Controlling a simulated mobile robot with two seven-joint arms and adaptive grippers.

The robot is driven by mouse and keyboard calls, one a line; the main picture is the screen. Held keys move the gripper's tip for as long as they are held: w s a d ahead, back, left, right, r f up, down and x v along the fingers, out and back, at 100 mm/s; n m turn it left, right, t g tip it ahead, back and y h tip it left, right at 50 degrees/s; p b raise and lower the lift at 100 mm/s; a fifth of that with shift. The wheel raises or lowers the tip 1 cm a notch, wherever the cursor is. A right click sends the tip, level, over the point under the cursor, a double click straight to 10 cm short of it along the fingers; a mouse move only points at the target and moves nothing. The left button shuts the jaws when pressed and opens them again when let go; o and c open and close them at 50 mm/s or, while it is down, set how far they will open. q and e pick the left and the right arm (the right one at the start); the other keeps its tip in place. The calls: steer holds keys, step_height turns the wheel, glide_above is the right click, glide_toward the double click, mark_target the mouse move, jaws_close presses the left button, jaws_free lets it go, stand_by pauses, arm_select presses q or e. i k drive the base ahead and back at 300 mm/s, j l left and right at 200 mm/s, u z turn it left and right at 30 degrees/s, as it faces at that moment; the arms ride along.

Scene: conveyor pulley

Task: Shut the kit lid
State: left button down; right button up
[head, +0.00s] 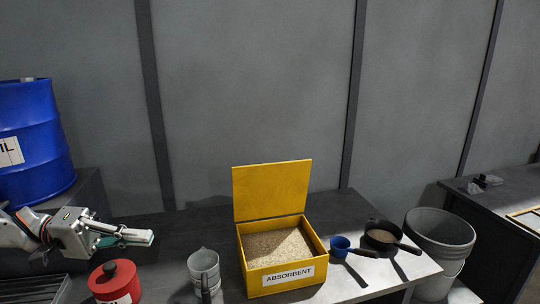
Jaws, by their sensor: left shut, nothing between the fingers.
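The yellow kit box (242,254) stands on the dark table, with an ABSORBENT label on its front and tan granules inside. Its yellow lid (271,190) stands open, upright at the back edge of the box. My left gripper (150,238) is at the left, shut and empty, pointing right. It is well apart from the box and lid, with the red canister and grey jug between or near them in the picture. My right gripper is not in view.
A red canister (114,280) and a grey jug (204,270) stand left of the box. A blue scoop (340,246) and a dark pan (381,238) sit to its right. A grey bucket (440,235) is beyond the table's right end. A blue drum (35,140) stands far left.

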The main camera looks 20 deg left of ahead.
mark_target(266, 190)
steer(key=i, duration=1.5)
